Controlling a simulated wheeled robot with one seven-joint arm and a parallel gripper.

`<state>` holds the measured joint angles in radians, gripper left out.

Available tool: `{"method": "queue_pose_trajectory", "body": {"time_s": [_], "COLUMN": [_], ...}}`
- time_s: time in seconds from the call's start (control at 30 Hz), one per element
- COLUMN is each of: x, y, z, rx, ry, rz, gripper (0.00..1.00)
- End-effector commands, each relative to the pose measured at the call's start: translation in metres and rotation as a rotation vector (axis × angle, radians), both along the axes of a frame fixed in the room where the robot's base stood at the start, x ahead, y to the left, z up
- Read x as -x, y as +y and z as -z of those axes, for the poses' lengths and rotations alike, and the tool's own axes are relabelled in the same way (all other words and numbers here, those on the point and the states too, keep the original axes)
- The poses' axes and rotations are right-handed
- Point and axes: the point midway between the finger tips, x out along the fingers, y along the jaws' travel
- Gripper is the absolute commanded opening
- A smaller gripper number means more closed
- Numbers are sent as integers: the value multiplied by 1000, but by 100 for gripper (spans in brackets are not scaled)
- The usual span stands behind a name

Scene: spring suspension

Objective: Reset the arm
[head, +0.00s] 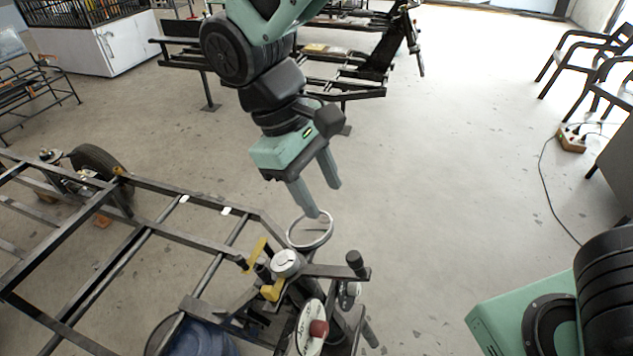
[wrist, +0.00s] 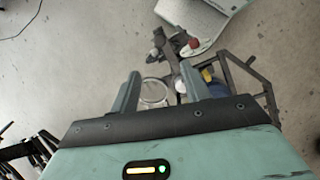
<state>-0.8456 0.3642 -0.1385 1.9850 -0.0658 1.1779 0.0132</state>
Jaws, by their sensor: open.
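My gripper (head: 324,199) hangs from the arm near the middle of the head view, fingers pointing down and apart, with nothing between them. In the head view a metal ring (head: 310,231) shows just below the fingertips, beside the suspension fixture; I cannot tell how far below it is. In the wrist view both fingers of my gripper (wrist: 158,84) stand apart, and the ring (wrist: 153,93) shows between them. The suspension fixture (head: 286,263), with a white round cap and yellow parts, stands at the bottom centre. It also shows in the wrist view, beyond the fingers.
A dark metal frame (head: 150,235) with a wheel (head: 100,172) fills the left. A blue drum (head: 200,338) is at the bottom. Chairs (head: 590,60) and a power strip (head: 570,138) with a cable are at the right. The floor (head: 460,150) right of centre is clear.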

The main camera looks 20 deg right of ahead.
Motion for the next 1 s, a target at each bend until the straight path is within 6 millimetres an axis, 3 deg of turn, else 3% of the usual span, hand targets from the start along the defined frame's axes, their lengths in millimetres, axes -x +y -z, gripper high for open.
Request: {"method": "queue_pose_trajectory", "body": {"time_s": [0.67, 0.77, 1.0], "x": [2, 17, 81], "y": [1, -4, -26], "z": [-8, -9, -6], "rx": [-15, -83, -303], "ry": [-1, -8, -115], "rz": [2, 13, 45], "gripper": [46, 46, 46]}}
